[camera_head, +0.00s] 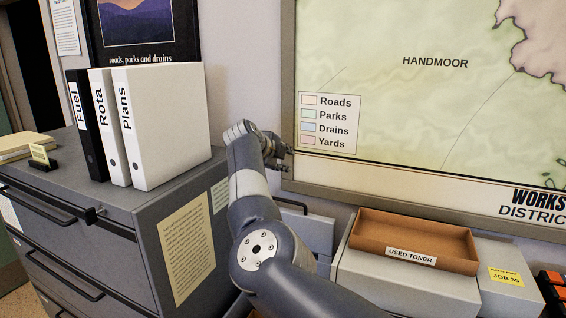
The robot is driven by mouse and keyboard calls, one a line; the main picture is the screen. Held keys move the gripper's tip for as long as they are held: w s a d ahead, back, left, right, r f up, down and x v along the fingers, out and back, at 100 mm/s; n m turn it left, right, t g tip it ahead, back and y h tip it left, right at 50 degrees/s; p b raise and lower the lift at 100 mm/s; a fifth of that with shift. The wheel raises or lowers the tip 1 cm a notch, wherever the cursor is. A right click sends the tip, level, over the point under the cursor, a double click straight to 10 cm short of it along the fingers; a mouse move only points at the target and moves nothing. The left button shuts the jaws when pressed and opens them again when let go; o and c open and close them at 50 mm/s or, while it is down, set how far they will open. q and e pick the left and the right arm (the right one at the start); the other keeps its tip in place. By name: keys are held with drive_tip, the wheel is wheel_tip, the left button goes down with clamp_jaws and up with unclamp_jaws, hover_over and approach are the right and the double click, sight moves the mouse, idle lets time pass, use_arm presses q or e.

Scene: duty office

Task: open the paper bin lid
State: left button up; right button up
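My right gripper (287,158) is at the end of my grey arm, in front of the wall beside the lower left corner of the map. Its dark fingers look small and slightly apart, with nothing seen between them. Behind and below my arm stands a blue-grey box-like unit (316,233) with a dark handle-like bar near its top; my arm hides much of it. I cannot tell whether this is the paper bin, and no label naming a paper bin shows. My gripper is above this unit and apart from it. My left gripper is not in view.
A grey cabinet (120,235) with binders (165,125) on top stands left of my arm. At right, an open brown tray labelled used toner (420,236) sits on a pale grey box (405,288). A framed map (430,100) covers the wall.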

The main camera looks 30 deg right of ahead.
drive_tip(key=shift+s+a+r, duration=0.1)
drive_tip(key=shift+r, duration=0.3)
idle(0.6)
